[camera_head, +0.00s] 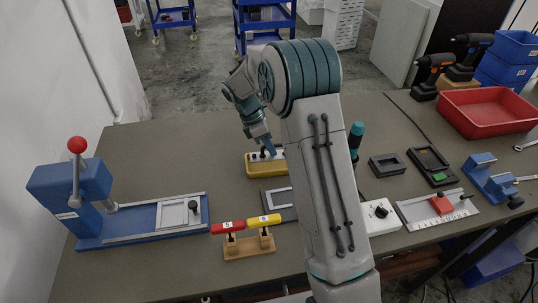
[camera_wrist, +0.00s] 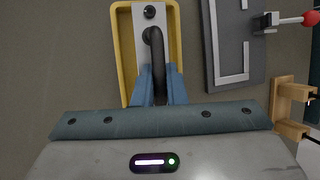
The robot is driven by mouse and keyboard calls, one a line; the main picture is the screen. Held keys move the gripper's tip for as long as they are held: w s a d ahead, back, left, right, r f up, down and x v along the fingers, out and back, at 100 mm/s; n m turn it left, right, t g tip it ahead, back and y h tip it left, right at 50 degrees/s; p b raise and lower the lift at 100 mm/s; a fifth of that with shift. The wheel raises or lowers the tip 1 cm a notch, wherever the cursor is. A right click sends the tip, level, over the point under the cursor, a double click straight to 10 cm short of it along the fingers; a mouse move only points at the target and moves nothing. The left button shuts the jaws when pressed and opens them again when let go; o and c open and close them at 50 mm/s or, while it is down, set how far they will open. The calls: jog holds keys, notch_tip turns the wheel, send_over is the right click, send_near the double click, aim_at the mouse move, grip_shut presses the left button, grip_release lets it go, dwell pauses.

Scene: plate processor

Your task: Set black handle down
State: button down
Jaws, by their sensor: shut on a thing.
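The black handle (camera_wrist: 155,45) is a curved dark bar. It shows in the wrist view between the two blue fingers of my gripper (camera_wrist: 160,85), which is shut on it. I cannot tell whether the handle touches the tray. In the head view my gripper (camera_head: 269,150) points down at the yellow tray (camera_head: 262,172) near the table's middle, and the handle is mostly hidden there.
A grey plate fixture (camera_wrist: 237,40) lies beside the tray. A wooden stand (camera_head: 248,246) holds a red and a yellow handle. A blue press (camera_head: 75,195) stands left; a white control box (camera_head: 380,217), dark trays and a red bin (camera_head: 490,112) are right. The table's back left is clear.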

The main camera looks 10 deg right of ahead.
aim_at(269, 155)
jog(key=shift+w+a+f, duration=0.1)
jog(key=shift+a+f, duration=0.05)
jog(key=shift+f, duration=1.9)
jog(key=shift+f, duration=0.2)
jog(key=c, duration=1.5)
grip_release()
jog(key=shift+r, duration=0.15)
